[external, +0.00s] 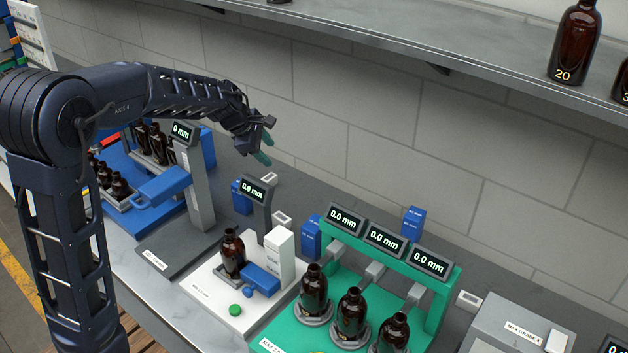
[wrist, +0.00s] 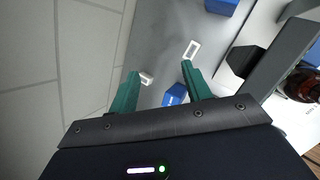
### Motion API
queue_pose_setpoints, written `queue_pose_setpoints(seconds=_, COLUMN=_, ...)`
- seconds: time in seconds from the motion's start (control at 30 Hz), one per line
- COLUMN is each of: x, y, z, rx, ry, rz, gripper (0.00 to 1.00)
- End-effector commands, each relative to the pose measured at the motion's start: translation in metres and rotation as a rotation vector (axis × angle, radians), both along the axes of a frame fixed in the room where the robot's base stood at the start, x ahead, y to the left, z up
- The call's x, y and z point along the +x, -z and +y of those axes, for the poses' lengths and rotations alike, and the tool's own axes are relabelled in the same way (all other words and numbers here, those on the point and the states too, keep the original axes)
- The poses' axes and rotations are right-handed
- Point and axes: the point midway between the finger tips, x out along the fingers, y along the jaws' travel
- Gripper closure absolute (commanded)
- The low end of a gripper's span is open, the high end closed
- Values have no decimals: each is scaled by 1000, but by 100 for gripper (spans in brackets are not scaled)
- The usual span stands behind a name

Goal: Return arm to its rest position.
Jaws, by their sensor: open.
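My gripper (external: 266,148) is raised above the back of the workbench, in front of the tiled wall. It is open and holds nothing. In the wrist view its two green fingers (wrist: 160,88) stand apart, with grey bench surface and small items far below between them. My arm is stretched out to the right from its upright column at the left of the external view. The gripper touches nothing that I can see.
Below stand gauges with 0.0 mm displays (external: 255,190), a bottle (external: 232,254) on a white station, and several bottles on a green station (external: 439,285). A shelf (external: 480,62) with bottles runs along the wall at upper right. Blue boxes (external: 312,237) stand between stations.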

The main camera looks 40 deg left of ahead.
Motion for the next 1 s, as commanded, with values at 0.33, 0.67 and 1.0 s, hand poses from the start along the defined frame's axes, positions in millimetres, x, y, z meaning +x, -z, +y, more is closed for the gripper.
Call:
queue_pose_setpoints(seconds=0.33, x=-93, y=-52, z=-62, rx=235, ry=478, rz=-74, gripper=51)
queue_pose_setpoints(seconds=0.67, x=-186, y=-77, z=-106, rx=494, ry=925, rz=-135, gripper=51)
queue_pose_setpoints(seconds=1.0, x=-282, y=-80, z=-136, rx=786, ry=1372, rz=-170, gripper=51)
